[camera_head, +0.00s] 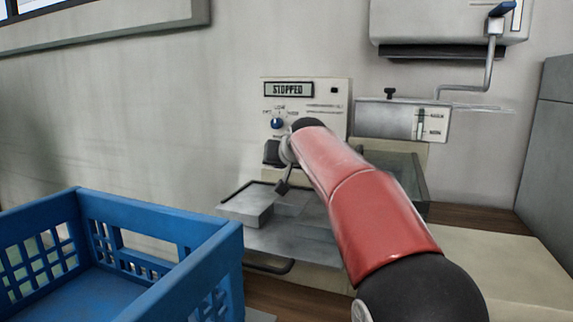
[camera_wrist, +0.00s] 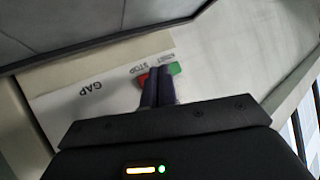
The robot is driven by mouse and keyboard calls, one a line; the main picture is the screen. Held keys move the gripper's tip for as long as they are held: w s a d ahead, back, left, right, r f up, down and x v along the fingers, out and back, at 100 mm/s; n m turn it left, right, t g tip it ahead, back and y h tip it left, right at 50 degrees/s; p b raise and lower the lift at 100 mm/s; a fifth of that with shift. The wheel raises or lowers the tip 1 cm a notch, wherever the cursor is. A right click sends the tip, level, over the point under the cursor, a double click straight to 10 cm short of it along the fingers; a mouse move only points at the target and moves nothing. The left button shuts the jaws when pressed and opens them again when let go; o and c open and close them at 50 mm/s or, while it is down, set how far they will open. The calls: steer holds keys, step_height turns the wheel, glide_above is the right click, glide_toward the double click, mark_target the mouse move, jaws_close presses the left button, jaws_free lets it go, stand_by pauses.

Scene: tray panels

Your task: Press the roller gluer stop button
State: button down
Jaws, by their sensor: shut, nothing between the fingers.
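The roller gluer's control panel (camera_head: 305,100) stands against the wall in the head view, with a display (camera_head: 289,89) reading STOPPED. In the wrist view, a red button (camera_wrist: 142,79) beside the word STOP is partly covered by the fingers of my gripper (camera_wrist: 160,72). A green button (camera_wrist: 174,68) sits just right of the fingertips. My gripper is shut and empty, with its tips over the gap between the two buttons; contact with the red one cannot be told. In the head view my red arm covers the panel's lower part, hiding both buttons.
A blue crate (camera_head: 160,235) stands at the front left. A metal tray (camera_head: 247,207) lies below the panel. A box with a slider (camera_head: 403,119) is to the right, and a wall unit with a crank (camera_head: 490,65) is above it. A blue knob (camera_head: 277,123) is on the panel.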

steer(key=shift+s+a+b, duration=0.3)
steer(key=shift+s+b, duration=0.05)
steer(key=shift+s, duration=0.4)
steer(key=shift+s+a+b, duration=0.3)
steer(key=shift+s, duration=0.45)
steer(key=shift+s, duration=0.1)
